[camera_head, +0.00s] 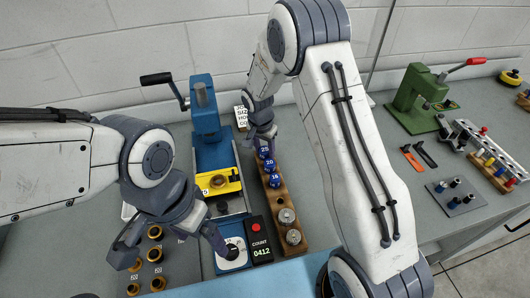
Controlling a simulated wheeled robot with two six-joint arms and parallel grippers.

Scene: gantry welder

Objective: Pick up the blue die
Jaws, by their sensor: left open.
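Several blue dies stand in a row on a wooden rack (267,200), right of the blue press. I can read 25 on one die (264,151), 20 on the die in front of it (269,165) and 16 on the nearest die (275,181). My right gripper (263,133) points down at the far end of this row, just behind the 25 die. Its fingers hide that end of the rack, and I cannot tell whether they hold anything. My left gripper (170,246) is open in front of the press, its fingers spread and apart from the blue dies.
The blue press (203,95) has a yellow slide (218,181) and a black lever. A counter (259,240) reading 0412 stands beside it. Metal pieces (286,215) occupy the rack's near end. Brass rings (155,255) lie at left. A green press (415,95) stands at right.

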